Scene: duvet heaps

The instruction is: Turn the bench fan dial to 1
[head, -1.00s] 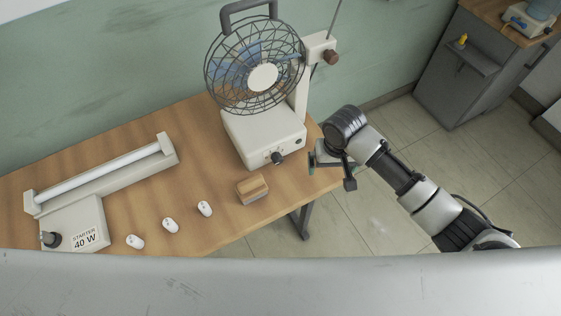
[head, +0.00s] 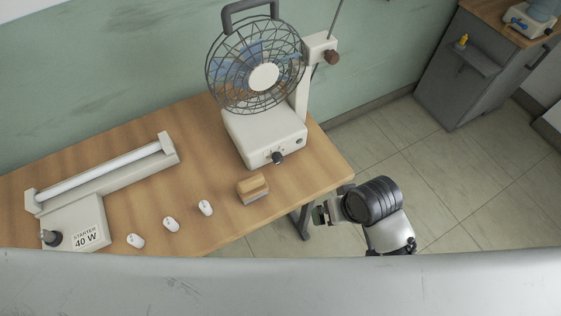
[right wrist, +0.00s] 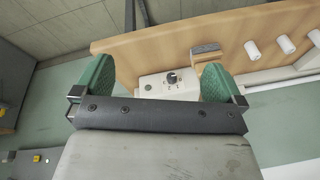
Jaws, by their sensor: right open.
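The bench fan stands on the table, with a wire cage (head: 255,68) and a cream base (head: 262,135). Its dark dial (head: 277,157) is on the base's front face. In the right wrist view the dial (right wrist: 171,77) shows between my fingers, with small marks around it, including what look like 1 and 2; its setting is too small to tell. My right gripper (head: 322,213) is off the table's right front corner, apart from the fan. In the wrist view its green-padded fingers (right wrist: 156,80) are wide apart and empty. My left gripper is not in view.
A wood-topped block (head: 252,189) lies on the table (head: 315,165) in front of the fan. Three small white pieces (head: 171,224) and a tube lamp fixture (head: 108,175) are to its left. A grey cabinet (head: 470,75) stands far right. The floor between is clear.

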